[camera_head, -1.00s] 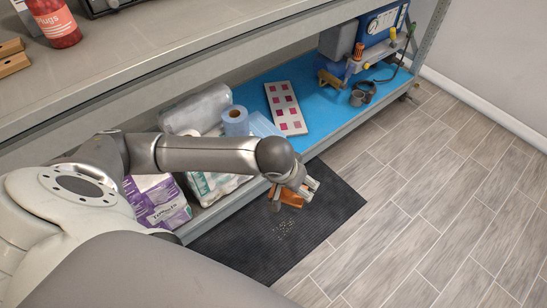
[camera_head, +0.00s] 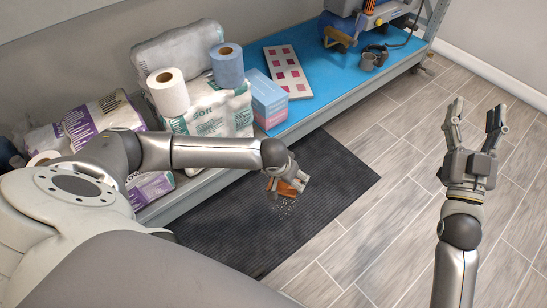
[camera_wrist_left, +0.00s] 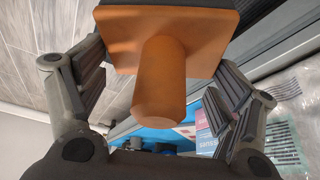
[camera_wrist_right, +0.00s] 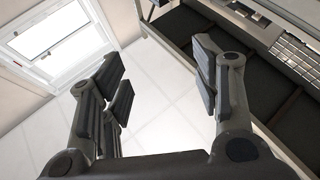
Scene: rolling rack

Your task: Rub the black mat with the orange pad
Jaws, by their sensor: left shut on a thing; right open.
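The black ribbed mat (camera_head: 335,170) lies on the floor along the front of the low rack, with a patch of pale specks (camera_head: 285,208) on it. My left gripper (camera_head: 292,178) is shut on the orange pad (camera_head: 283,188), over the mat beside the specks. In the left wrist view the pad (camera_wrist_left: 120,30) is a square block with a round handle (camera_wrist_left: 160,85) between the fingers. I cannot tell whether the pad touches the mat. My right gripper (camera_head: 475,112) is open and empty, raised over the floor at the right; its spread fingers also show in the right wrist view (camera_wrist_right: 165,75).
The rack's blue shelf (camera_head: 325,75) holds a toilet roll (camera_head: 167,92), a blue roll (camera_head: 226,65), a tissue box (camera_head: 268,98), wrapped packs and a card with pink squares (camera_head: 287,70). Its metal edge borders the mat. The tiled floor (camera_head: 390,230) at right is clear.

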